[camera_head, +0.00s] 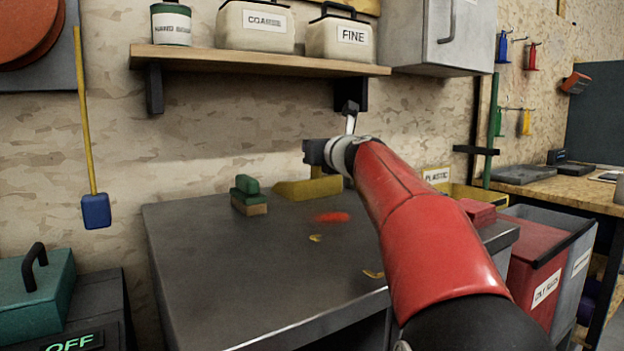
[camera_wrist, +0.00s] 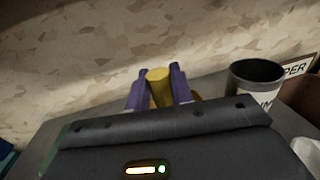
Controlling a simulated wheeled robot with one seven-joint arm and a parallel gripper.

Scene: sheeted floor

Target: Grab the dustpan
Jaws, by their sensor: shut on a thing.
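The yellow dustpan (camera_head: 300,189) is at the back of the grey table, close to the wall, partly hidden behind my arm. In the wrist view its yellow rounded handle (camera_wrist: 158,76) stands between the two purple fingers of my gripper (camera_wrist: 158,88). My gripper is shut on that handle. In the head view my gripper (camera_head: 318,158) is small and dark just above the dustpan, and its fingertips are hard to make out. I cannot tell whether the dustpan touches the tabletop.
A green-and-tan brush (camera_head: 249,196) sits left of the dustpan. A red patch (camera_head: 332,217) and yellow scraps (camera_head: 373,274) lie on the table (camera_head: 230,270). A shelf (camera_head: 260,60) is above. A grey cup (camera_wrist: 257,78) stands right in the wrist view. The table's front left is clear.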

